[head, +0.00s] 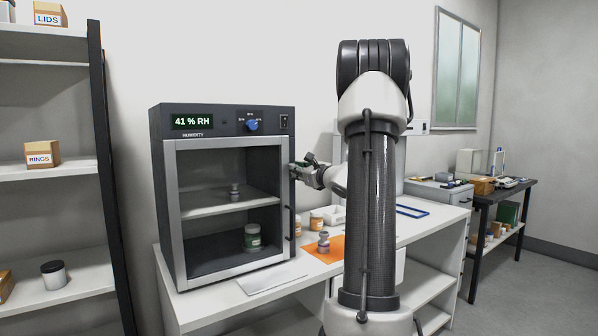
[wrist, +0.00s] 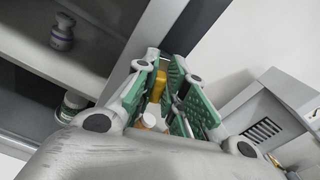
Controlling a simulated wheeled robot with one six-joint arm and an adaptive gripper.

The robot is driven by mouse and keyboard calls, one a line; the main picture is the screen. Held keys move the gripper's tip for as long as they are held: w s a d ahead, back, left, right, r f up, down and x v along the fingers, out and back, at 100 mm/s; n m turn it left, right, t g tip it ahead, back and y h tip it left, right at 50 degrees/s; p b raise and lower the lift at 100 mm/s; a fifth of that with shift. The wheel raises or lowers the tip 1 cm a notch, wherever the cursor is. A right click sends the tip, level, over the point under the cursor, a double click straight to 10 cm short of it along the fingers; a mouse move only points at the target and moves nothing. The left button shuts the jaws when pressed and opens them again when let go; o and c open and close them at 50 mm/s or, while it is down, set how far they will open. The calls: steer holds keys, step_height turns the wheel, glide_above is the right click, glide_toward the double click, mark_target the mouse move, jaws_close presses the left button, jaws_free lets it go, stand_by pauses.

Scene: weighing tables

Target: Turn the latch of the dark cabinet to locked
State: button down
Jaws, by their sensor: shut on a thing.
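The dark cabinet (head: 228,215) stands on the white table with its glass door closed. Its readout shows 41 % RH. My gripper (head: 299,168) is at the right edge of the door, above the dark door handle (head: 291,222). In the wrist view, the green-padded fingers of my gripper (wrist: 160,75) are shut on a yellow piece (wrist: 158,86), which appears to be the latch. The fingers cover most of it, so I cannot tell how far it is turned. In the head view the gripper hides the latch.
Amber jars (head: 316,221) and an orange mat (head: 322,252) lie right of the cabinet. A shelf rack (head: 60,172) stands left.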

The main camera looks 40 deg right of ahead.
steer(key=shift+a+f+n, duration=0.15)
steer(key=shift+f+n, duration=0.05)
steer(key=shift+n, duration=2.15)
steer(key=shift+a+f+n, duration=0.15)
steer(key=shift+f+n, duration=0.1)
steer(key=shift+n, duration=2.15)
steer(key=shift+a+f+n, duration=0.15)
steer(key=shift+f+n, duration=0.05)
steer(key=shift+n, duration=2.15)
steer(key=c, duration=1.5)
jaws_free()
